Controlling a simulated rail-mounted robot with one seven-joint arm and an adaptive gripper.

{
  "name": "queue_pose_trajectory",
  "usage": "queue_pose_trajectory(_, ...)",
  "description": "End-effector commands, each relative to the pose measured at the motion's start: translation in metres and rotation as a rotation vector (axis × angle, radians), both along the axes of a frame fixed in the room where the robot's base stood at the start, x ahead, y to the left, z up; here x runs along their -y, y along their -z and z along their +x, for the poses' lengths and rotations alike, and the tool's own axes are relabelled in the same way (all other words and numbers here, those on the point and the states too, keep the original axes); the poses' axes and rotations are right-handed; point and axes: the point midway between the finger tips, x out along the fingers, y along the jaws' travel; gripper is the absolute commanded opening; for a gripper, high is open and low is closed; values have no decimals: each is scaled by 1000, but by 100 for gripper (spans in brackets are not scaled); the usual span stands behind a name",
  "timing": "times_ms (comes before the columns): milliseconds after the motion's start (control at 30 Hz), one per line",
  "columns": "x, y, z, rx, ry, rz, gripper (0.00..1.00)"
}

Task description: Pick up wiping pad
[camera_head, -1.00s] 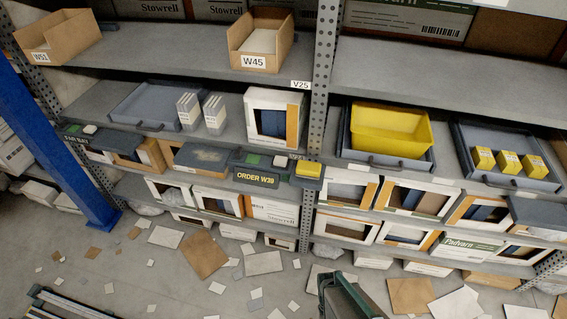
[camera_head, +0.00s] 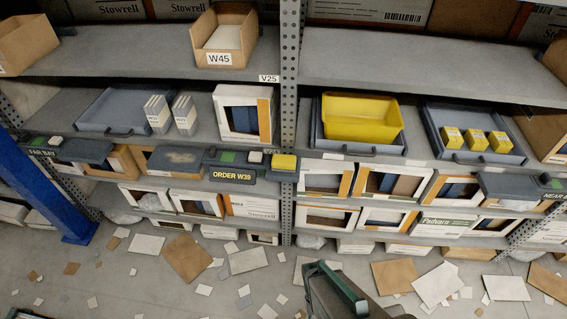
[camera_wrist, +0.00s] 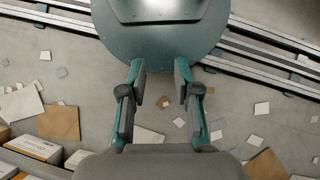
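A small yellow block with a dark base (camera_head: 284,162), which looks like the wiping pad, sits at the right end of the ORDER W39 unit on the middle shelf edge, left of the rack post. Its underside is hidden. In the wrist view my gripper (camera_wrist: 161,78) is open, its two fingers apart with only floor and part of my own body beyond. It holds nothing. In the head view a green part of my arm (camera_head: 337,288) shows low in front of the rack, well below and apart from the yellow block.
A small white block (camera_head: 255,157) lies beside the yellow one. A smudged grey panel (camera_head: 176,159) is to the left. A yellow bin (camera_head: 362,118) stands in a grey tray right of the post (camera_head: 290,120). Cardboard and paper scraps (camera_head: 187,259) litter the floor.

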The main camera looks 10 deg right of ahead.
Motion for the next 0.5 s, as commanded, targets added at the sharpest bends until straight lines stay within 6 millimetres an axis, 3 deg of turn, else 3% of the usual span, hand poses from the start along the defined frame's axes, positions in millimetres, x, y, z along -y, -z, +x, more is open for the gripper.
queue_pose_trajectory(67, 0, 0, 0, 0, 0, 0, 50)
queue_pose_trajectory(367, 0, 0, 0, 0, 0, 0, 100)
queue_pose_trajectory(500, 0, 0, 0, 0, 0, 0, 100)
